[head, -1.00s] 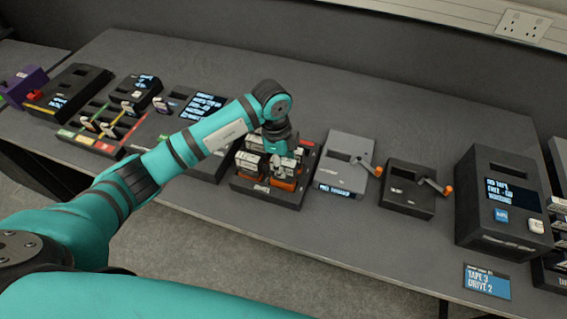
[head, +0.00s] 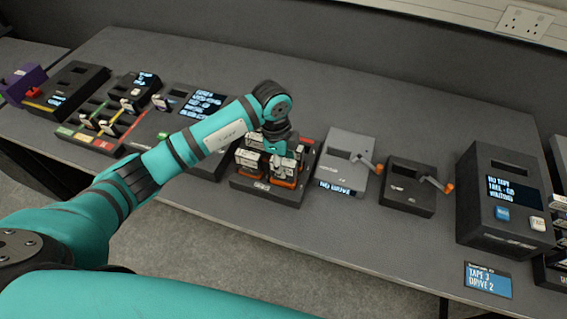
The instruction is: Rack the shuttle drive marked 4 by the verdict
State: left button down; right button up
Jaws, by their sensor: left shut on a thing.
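Several shuttle drives with white and orange parts stand in a black rack (head: 267,195) near the middle of the table. My left gripper (head: 279,160) is above the rack, shut on one shuttle drive (head: 284,171), which is at or just above its slot. I cannot tell whether it touches the rack. The numbers on the drives are too small to read. A black station with green, yellow and red strips (head: 98,128) stands at the left with small pieces in it. My right gripper is not in view.
Right of the rack stand a grey unit (head: 341,168) reading "NO DRIVE" and a black unit (head: 402,190), both with orange-knobbed cranks. A tall black box (head: 500,215) with a screen follows. A card (head: 488,280) reads "TAPE 3 DRIVE 2". The back of the table is clear.

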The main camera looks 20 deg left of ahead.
pick_arm(q)
jog(key=shift+f, duration=0.55)
jog(key=c, duration=0.6)
grip_release()
jog(key=shift+r, duration=0.1)
notch_tip(320, 180, up, 7)
jog(key=p, duration=0.6)
jog(key=shift+r, duration=0.2)
dwell(0.6)
